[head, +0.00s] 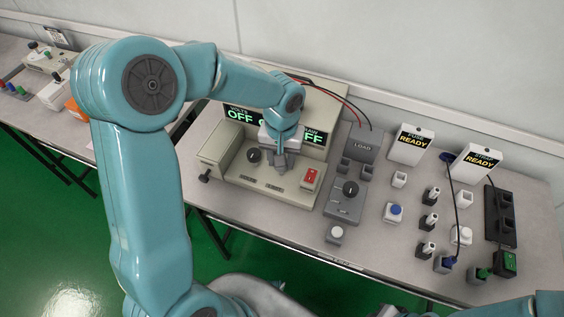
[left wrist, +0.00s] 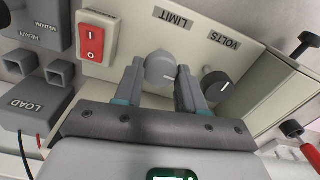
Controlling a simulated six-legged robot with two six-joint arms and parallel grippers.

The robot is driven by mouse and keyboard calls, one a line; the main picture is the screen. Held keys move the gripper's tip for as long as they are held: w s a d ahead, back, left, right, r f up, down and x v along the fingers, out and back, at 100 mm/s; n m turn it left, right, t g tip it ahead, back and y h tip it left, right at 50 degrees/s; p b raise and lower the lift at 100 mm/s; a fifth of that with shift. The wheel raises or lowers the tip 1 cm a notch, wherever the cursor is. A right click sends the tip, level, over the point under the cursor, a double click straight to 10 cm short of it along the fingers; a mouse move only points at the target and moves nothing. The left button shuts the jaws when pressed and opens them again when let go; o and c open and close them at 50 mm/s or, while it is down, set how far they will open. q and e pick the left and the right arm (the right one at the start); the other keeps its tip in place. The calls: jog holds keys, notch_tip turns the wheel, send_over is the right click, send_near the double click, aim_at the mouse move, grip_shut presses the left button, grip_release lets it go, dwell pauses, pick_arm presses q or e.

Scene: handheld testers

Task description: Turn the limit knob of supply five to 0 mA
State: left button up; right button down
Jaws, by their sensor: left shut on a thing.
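The beige supply (head: 232,188) stands on the bench in the middle of the head view, its displays (head: 240,115) reading OFF. My left gripper (head: 280,160) reaches down to its sloped panel. In the left wrist view my left gripper (left wrist: 160,85) is shut on the grey limit knob (left wrist: 158,68), with one finger on each side, beside the LIMIT label (left wrist: 174,19). A pale pointer line shows on the knob. The gripper hides this knob in the head view. The volts knob (head: 254,156) is just left of the gripper; in the wrist view it (left wrist: 217,86) is close to one finger. My right gripper is out of view.
A red rocker switch (head: 311,177) sits right of the gripper on the panel. A grey load box (head: 345,204) stands to the right, with READY signs (head: 410,144), plugs and a black socket strip (head: 500,218) beyond. Red and black wires run behind the supply.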

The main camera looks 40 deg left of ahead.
pick_arm(q)
jog(key=n+b, duration=0.2)
jog(key=n, duration=0.2)
jog(key=shift+a+n+b, duration=0.1)
jog(key=shift+n+b, duration=0.2)
jog(key=shift+b, duration=0.1)
jog(key=n+b, duration=0.2)
jog(key=n, duration=0.2)
jog(key=shift+n, duration=0.3)
jog(key=n+b, duration=0.1)
jog(key=n, duration=0.3)
jog(key=shift+b, duration=0.3)
jog(key=shift+r+n+b, duration=0.15)
jog(key=shift+n+b, duration=0.4)
jog(key=shift+n, duration=1.95)
jog(key=o, duration=1.1)
jog(key=shift+c, duration=0.2)
jog(key=shift+s, duration=0.15)
